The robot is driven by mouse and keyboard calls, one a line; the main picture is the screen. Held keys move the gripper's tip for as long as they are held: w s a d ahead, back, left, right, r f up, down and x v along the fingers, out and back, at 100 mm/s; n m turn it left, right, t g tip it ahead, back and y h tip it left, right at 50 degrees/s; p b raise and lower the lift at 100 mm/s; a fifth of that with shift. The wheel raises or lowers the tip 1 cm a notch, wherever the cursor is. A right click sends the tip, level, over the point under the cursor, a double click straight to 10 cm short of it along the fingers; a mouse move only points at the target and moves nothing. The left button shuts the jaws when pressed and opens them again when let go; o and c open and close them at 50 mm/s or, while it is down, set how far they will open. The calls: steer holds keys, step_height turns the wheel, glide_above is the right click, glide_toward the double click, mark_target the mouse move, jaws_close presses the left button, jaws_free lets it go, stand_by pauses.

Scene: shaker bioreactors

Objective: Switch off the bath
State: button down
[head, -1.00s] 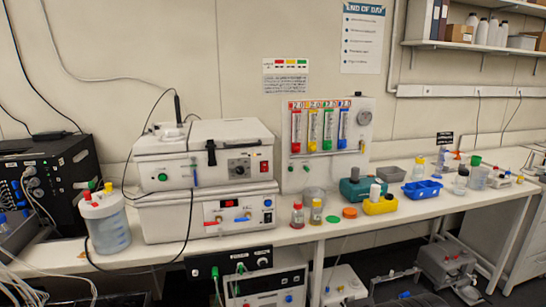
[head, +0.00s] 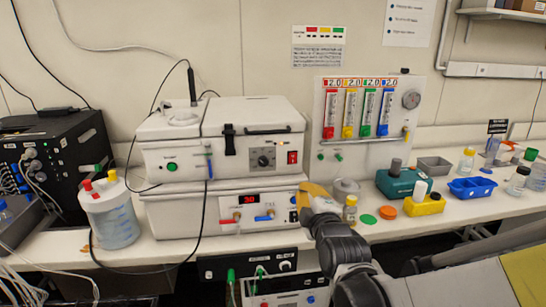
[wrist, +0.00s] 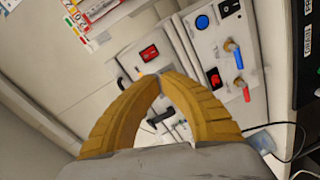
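The bath is the lower white unit (head: 185,217) on the bench, with a lit red display (head: 250,198) and red and blue taps. In the wrist view its front is tilted, with a blue round button (wrist: 202,22), a black rocker switch (wrist: 230,8) and the display (wrist: 214,77). My gripper (head: 303,196) is in front of the bath's right end. In the wrist view its yellow fingers (wrist: 160,80) meet at the tips, shut and empty, apart from the switch. The upper unit (head: 160,150) has a red rocker switch (wrist: 149,53).
A capped jug (head: 112,218) stands left of the bath. Right of my gripper are a small bottle (head: 350,209), an orange lid (head: 386,212) and a yellow block (head: 425,206). A gas panel (head: 335,105) stands behind. A black cable hangs across the units' fronts.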

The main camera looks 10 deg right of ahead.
mark_target(291, 154)
steer(key=shift+w+d+r+n+t+h, duration=0.1)
steer(key=shift+w+d+n+t+h, duration=0.05)
steer(key=shift+w+n+t, duration=0.6)
steer(key=shift+w+d+r+n+t+h, duration=0.15)
steer(key=shift+w+n+t, duration=0.35)
steer(key=shift+n, duration=0.45)
steer(key=shift+w, duration=0.1)
steer(key=w+b, duration=0.1)
steer(key=w, duration=0.3)
steer(key=w+b, duration=0.1)
steer(key=w, duration=0.3)
steer(key=w+r, duration=0.1)
steer(key=w, duration=0.3)
steer(key=shift+w+r+b, duration=0.1)
steer(key=shift+w+b, duration=0.15)
steer(key=shift+b, duration=0.15)
steer(key=shift+w+r, duration=0.15)
steer(key=shift+w, duration=0.5)
steer(key=shift+w+r, duration=0.1)
